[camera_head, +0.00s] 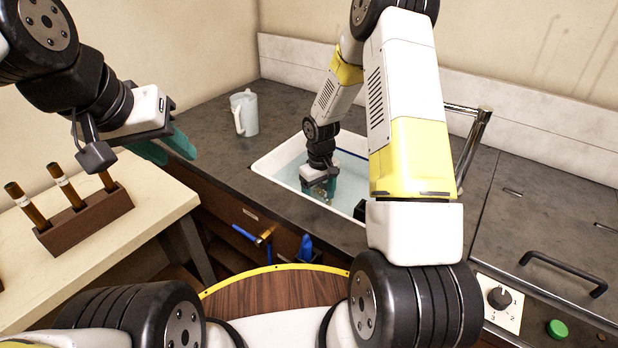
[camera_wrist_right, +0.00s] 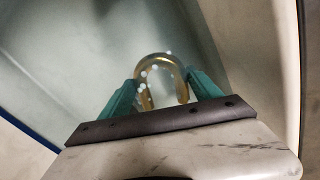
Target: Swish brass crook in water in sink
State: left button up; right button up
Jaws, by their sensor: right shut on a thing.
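The brass crook (camera_wrist_right: 154,62) is a curved U-shaped tube between the green fingers of my right gripper (camera_wrist_right: 162,88) in the right wrist view. Several pale round spots, like bubbles or drops, show on and around it. In the head view my right gripper (camera_head: 322,188) reaches down into the white sink (camera_head: 272,162), which holds pale bluish water (camera_head: 352,190). The crook is hard to make out there. My left gripper (camera_head: 168,148) is open and empty above the counter and the wooden table at the left.
A pale jug (camera_head: 244,112) stands on the dark counter (camera_head: 205,118) left of the sink. A metal tap (camera_head: 475,145) rises behind my right arm. A wooden rack (camera_head: 88,218) with several brown sticks sits on the light table (camera_head: 150,215). A knob panel (camera_head: 498,298) is at right.

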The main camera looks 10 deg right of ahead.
jog(key=shift+w+a, duration=0.15)
jog(key=shift+w+a, duration=0.95)
jog(key=shift+s+d, duration=0.15)
dwell(0.3)
jog(key=shift+s+d, duration=0.95)
jog(key=shift+w+a, duration=0.1)
jog(key=shift+w+a, duration=1)
jog(key=shift+s+d, duration=0.15)
jog(key=shift+s+d, duration=0.95)
jog(key=shift+w+a, duration=0.15)
